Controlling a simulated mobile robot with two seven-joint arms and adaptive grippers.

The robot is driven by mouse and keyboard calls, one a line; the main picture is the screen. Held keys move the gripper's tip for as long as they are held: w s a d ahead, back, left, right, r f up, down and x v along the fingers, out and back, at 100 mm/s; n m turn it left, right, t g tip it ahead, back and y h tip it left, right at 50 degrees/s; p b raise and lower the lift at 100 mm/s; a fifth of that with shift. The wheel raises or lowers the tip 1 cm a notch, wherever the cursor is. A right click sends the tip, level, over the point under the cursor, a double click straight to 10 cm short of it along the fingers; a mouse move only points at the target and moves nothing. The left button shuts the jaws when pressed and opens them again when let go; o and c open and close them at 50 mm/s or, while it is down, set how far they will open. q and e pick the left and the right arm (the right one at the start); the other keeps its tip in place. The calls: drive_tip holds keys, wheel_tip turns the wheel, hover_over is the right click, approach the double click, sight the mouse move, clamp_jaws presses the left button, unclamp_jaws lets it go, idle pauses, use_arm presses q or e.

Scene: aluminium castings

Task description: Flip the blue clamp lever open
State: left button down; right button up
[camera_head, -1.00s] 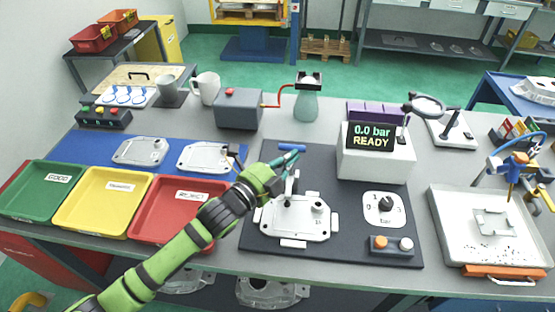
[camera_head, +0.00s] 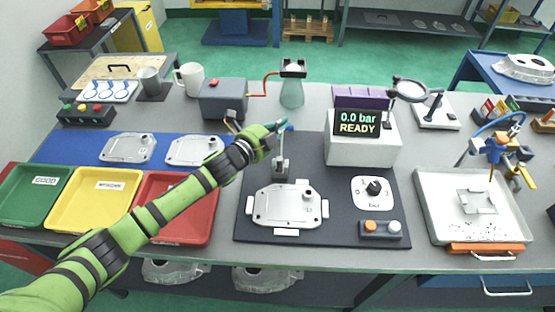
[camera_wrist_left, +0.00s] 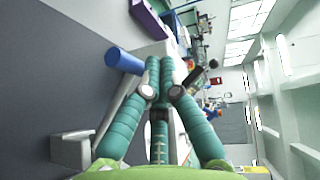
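The clamp lever has a blue handle (camera_head: 289,127) on a metal arm above the clamp (camera_head: 280,168), behind the plate-like casting (camera_head: 285,206). In the left wrist view the blue handle (camera_wrist_left: 124,61) lies just left of the fingertips, and its metal arm runs down toward a grey block (camera_wrist_left: 72,150). My left gripper (camera_head: 276,126) is at the handle in the head view; the wrist view shows its teal fingers (camera_wrist_left: 160,64) drawn together at the tips, with the handle outside them. I cannot tell whether they touch. The right gripper is out of view.
The casting and clamp are on a dark mat (camera_head: 350,232). A pressure display box (camera_head: 362,150) reading 0.0 bar READY stands to the right, with a dial (camera_head: 373,190) and button box (camera_head: 381,230) before it. A red tray (camera_head: 195,230) lies under my left arm. A bottle (camera_head: 291,92) stands behind.

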use_arm(q)
drive_tip(key=shift+w+f, duration=0.5)
drive_tip(key=shift+w, duration=0.05)
drive_tip(key=shift+w+f+b, duration=0.3)
drive_tip(key=shift+w+b, duration=0.05)
drive_tip(key=shift+b, duration=0.15)
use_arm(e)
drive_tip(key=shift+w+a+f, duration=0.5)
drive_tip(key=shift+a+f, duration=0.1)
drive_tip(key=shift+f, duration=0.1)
use_arm(q)
drive_tip(key=shift+w+f, duration=0.1)
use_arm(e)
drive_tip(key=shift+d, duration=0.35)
